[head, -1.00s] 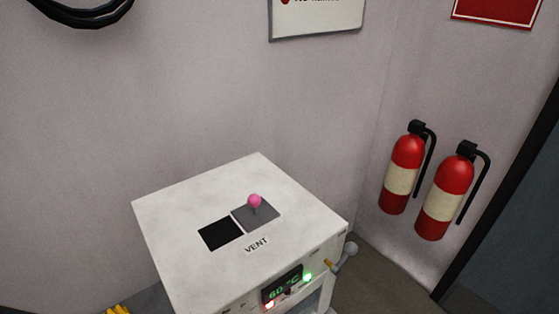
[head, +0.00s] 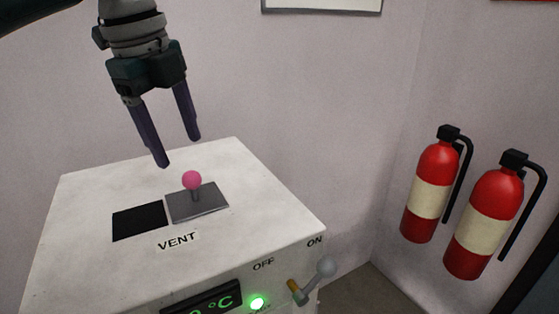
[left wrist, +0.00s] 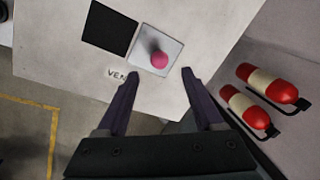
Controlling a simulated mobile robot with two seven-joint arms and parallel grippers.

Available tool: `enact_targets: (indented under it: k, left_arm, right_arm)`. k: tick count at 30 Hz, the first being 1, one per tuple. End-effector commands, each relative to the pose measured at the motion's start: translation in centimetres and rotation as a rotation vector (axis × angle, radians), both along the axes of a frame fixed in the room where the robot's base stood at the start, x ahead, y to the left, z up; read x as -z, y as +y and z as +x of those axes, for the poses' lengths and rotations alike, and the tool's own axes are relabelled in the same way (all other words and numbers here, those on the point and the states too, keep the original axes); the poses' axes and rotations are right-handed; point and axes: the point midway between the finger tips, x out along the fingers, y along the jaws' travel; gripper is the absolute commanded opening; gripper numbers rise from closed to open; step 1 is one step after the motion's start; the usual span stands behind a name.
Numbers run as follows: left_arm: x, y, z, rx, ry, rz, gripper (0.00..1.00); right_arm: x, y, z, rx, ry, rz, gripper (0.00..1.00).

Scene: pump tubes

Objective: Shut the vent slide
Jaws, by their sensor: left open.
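The vent slide (head: 208,204) is a grey plate with a pink ball knob (head: 192,180) on a short stem, on top of a white cabinet (head: 85,190). The black vent opening (head: 139,221) lies uncovered to the left of the plate, above the VENT label. My left gripper (head: 181,152) is open and empty, with its fingers pointing down above the cabinet top, apart from the knob. In the left wrist view the plate (left wrist: 168,45) and pink knob (left wrist: 159,59) show beyond the fingertips (left wrist: 159,72), between them. The opening (left wrist: 109,28) is at the upper left there. My right gripper is not seen.
The cabinet front has a lever (head: 314,282) beside OFF and ON marks, a green lamp (head: 257,303) and a display (head: 203,301). Two fire extinguishers (head: 431,192) hang on the right wall. The wall stands close behind the cabinet. The cabinet top is otherwise clear.

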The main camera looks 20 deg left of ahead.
Motion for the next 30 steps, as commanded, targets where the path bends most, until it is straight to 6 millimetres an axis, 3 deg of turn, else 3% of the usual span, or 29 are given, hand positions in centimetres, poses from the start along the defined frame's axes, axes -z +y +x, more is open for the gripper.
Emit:
enact_targets:
  k: [5,12,25,30]
  left_arm:
    - [3.4,-0.2,0.5,-0.001,0.007,0.001,0.69]
    - [7.1,-0.2,1.3,-0.001,0.002,0.0,0.69]
    - [8.1,-0.3,1.5,0.0,-0.001,0.001,0.69]
    - [8.1,-0.3,1.5,0.0,-0.001,0.001,0.52]
  right_arm:
    - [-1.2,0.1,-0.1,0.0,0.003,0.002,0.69]
    - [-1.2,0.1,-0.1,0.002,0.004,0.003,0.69]
    - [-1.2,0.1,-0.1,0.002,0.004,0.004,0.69]
    - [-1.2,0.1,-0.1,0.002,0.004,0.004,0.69]
